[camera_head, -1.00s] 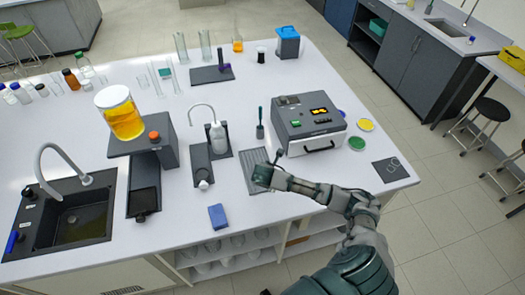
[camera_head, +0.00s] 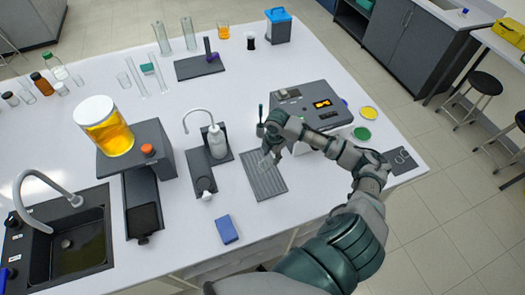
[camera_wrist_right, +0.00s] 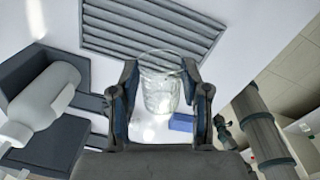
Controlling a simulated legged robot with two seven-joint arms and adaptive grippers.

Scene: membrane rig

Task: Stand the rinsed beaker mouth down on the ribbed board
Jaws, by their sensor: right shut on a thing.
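The ribbed board (camera_head: 266,184) is a grey grooved plate lying on the white bench, and its slats also fill the top of the right wrist view (camera_wrist_right: 120,25). My right gripper (camera_head: 266,156) is over the far part of the board. In the right wrist view my right gripper (camera_wrist_right: 160,100) is shut on the clear glass beaker (camera_wrist_right: 160,88), with one finger on each side. The beaker shows only faintly in the head view (camera_head: 264,160). I cannot tell which way its mouth faces or whether it touches the board. My left gripper is not in view.
A grey instrument (camera_head: 310,105) stands close behind my right arm. A wash bottle (camera_head: 217,140) and tap unit stand left of the board. A blue sponge (camera_head: 226,229) lies in front. The black sink (camera_head: 75,240) is at far left. Bare bench lies in front of the board.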

